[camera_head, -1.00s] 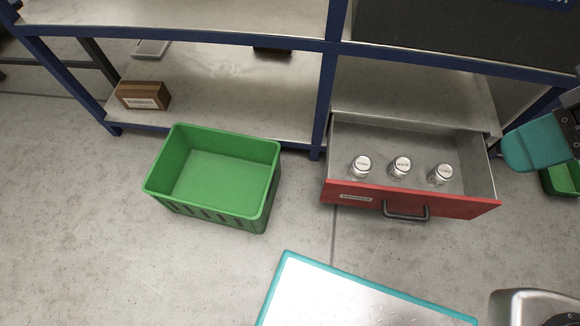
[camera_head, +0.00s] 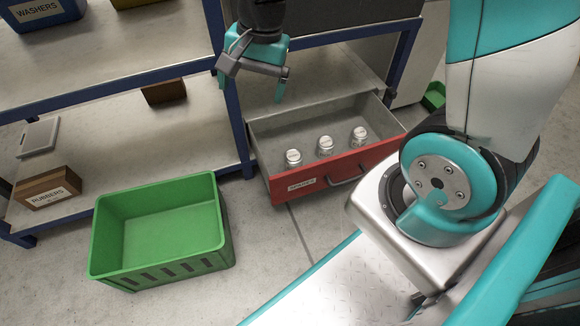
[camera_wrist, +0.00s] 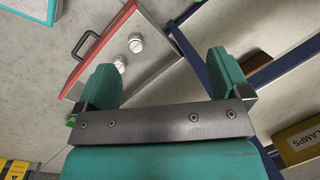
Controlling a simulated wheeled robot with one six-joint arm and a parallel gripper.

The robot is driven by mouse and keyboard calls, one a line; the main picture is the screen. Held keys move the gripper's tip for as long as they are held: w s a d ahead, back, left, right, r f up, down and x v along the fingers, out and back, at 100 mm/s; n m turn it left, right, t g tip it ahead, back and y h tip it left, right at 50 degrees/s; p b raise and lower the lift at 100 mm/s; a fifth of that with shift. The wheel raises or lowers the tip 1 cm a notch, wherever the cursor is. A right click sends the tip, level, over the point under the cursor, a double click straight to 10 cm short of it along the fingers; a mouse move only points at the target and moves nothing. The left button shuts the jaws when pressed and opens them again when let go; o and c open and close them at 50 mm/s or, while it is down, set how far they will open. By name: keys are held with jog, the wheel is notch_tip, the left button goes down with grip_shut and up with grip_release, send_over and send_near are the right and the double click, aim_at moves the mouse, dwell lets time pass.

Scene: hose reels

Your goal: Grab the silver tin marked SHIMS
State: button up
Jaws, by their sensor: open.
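Three small silver-lidded tins stand upright in the open red-fronted drawer (camera_head: 372,157): a left tin (camera_head: 293,158), a middle tin (camera_head: 325,145) and a right tin (camera_head: 359,135). Their lid labels are too small to read, so I cannot tell which says SHIMS. My gripper (camera_head: 252,84) is open and empty, above the back left of the drawer and apart from the tins. In the wrist view my gripper (camera_wrist: 163,75) shows both teal fingers spread. Two tins (camera_wrist: 136,43) (camera_wrist: 119,64) show there near the left finger; the third is not visible.
A green crate (camera_head: 160,225) stands on the floor left of the drawer. Blue-framed shelves (camera_head: 110,110) hold a brown labelled box (camera_head: 47,187), a grey flat item (camera_head: 38,137) and a WASHERS bin (camera_head: 40,12). A shelf post (camera_head: 238,115) stands beside the drawer.

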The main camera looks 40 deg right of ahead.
jog(key=w+d+f+m+h+b, duration=0.15)
jog(key=w+d+f+m, duration=0.35)
jog(key=d+f+m, duration=0.5)
jog(key=m+b, duration=0.5)
jog(key=b, duration=0.4)
send_over(294, 156)
jog(key=shift+g+h, duration=0.4)
jog(key=shift+h, duration=0.05)
notch_tip(294, 156, down, 23)
jog(key=shift+s, duration=0.15)
jog(key=f+b, duration=0.4)
jog(key=f, duration=0.1)
jog(key=shift+w+f+b, duration=0.2)
jog(key=shift+f+b, duration=0.15)
jog(key=shift+r, duration=0.15)
jog(key=c, duration=1.1)
jog(key=shift+r, duration=0.1)
